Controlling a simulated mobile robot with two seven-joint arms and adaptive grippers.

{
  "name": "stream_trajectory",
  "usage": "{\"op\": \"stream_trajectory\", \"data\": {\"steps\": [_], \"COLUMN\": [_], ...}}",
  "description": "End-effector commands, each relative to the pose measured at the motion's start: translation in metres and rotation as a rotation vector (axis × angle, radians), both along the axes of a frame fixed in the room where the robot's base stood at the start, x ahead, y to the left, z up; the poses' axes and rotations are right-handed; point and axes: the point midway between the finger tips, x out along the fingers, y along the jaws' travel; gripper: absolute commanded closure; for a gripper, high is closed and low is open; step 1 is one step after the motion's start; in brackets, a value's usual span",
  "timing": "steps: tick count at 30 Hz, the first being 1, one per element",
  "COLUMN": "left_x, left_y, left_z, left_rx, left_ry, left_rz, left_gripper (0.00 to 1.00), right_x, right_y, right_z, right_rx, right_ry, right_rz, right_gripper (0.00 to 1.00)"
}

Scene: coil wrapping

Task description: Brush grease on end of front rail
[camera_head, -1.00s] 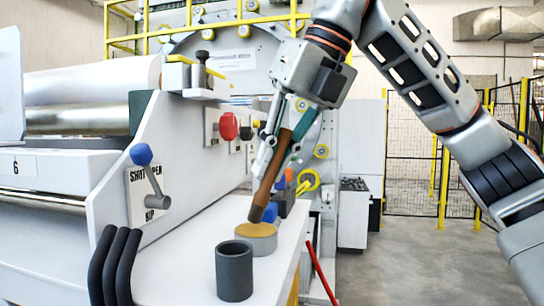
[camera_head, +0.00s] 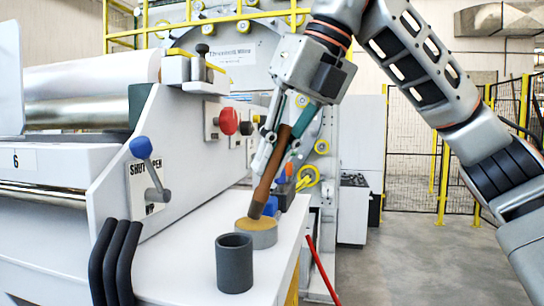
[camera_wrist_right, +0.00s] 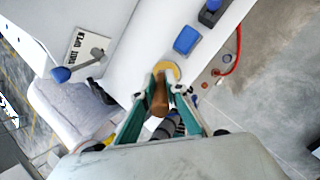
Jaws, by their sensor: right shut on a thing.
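My right gripper (camera_head: 279,150) is shut on the brown handle of a brush (camera_head: 269,172), which slants down and left. The brush's dark tip is at the top of a round grey tin (camera_head: 258,238) with a tan grease surface. I cannot tell how deep the tip is. In the right wrist view, the brush (camera_wrist_right: 160,98) lies between the fingers (camera_wrist_right: 161,90), with the tan surface of the tin (camera_wrist_right: 169,69) just beyond it. A metal rail (camera_head: 40,194) runs along the machine's front at the left; whether it is the front rail is unclear. My left gripper is not in view.
A dark grey cup (camera_head: 234,265) stands in front of the tin on the white ledge (camera_head: 185,275). A blue block (camera_wrist_right: 187,40) is near the tin. A blue-knobbed lever (camera_head: 142,148) and red button (camera_head: 229,121) are on the machine. Black curved tubes (camera_head: 115,260) stand at the ledge's left.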

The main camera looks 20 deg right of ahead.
Motion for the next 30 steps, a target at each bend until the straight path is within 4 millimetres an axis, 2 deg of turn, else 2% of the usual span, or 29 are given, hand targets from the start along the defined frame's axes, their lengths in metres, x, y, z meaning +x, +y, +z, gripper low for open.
{"op": "stream_trajectory", "data": {"steps": [30], "left_x": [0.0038], "left_y": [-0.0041], "left_z": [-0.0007], "left_rx": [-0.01], "left_ry": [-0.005], "left_rz": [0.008], "left_gripper": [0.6], "right_x": [0.0001], "right_y": [-0.0002], "right_z": [-0.0064], "right_rx": [-0.001], "right_ry": [0.0], "right_rz": [-0.001], "right_gripper": [1.0]}}
